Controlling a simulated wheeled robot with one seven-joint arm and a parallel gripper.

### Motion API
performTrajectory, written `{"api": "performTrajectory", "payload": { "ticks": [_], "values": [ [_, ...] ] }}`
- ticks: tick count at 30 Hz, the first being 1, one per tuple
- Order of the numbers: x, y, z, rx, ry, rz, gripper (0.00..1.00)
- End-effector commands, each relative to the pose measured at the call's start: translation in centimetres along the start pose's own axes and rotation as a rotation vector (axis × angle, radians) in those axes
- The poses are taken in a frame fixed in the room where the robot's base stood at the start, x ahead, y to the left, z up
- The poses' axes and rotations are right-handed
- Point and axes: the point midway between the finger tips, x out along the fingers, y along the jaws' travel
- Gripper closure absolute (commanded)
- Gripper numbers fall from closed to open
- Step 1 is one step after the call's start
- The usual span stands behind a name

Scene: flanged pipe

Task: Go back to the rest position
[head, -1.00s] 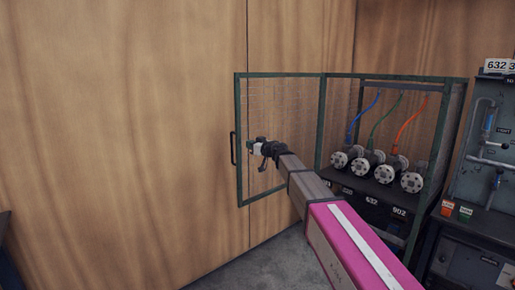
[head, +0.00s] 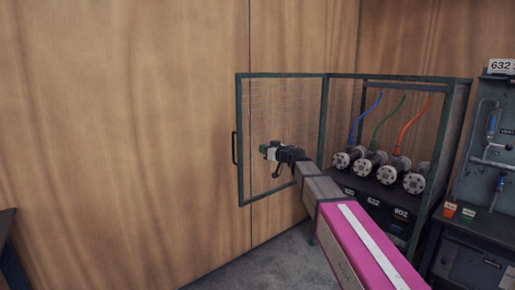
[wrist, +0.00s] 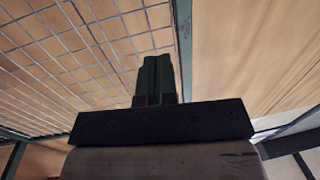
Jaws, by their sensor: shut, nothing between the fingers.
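My gripper (head: 265,149) is at the end of my outstretched arm, in front of the open mesh door (head: 240,165) of the green-framed cage. In the wrist view its two dark green fingers (wrist: 155,78) lie together with nothing between them. The door's mesh fills the upper left of that view, and a green frame bar (wrist: 184,40) runs beside the fingers. I cannot tell how far the fingers are from the mesh.
The cage (head: 400,77) holds several flanged pipes (head: 378,167) with blue, green and red hoses. A wooden wall (head: 120,120) fills the left. Grey floor (head: 265,265) shows below.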

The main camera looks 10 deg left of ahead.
Motion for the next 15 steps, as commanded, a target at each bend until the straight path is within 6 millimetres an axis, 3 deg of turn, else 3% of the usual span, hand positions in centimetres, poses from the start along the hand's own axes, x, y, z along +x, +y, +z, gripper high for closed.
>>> {"api": "performTrajectory", "payload": {
  "ticks": [3, 10, 15],
  "values": [
    [-2.9, -0.6, 0.0, 0.000, 0.000, 0.002, 1.00],
    [-5.4, -0.5, 0.1, -0.001, 0.005, 0.012, 1.00],
    [-7.5, 2.2, 1.1, -0.006, 0.052, 0.149, 1.00]
  ]
}}
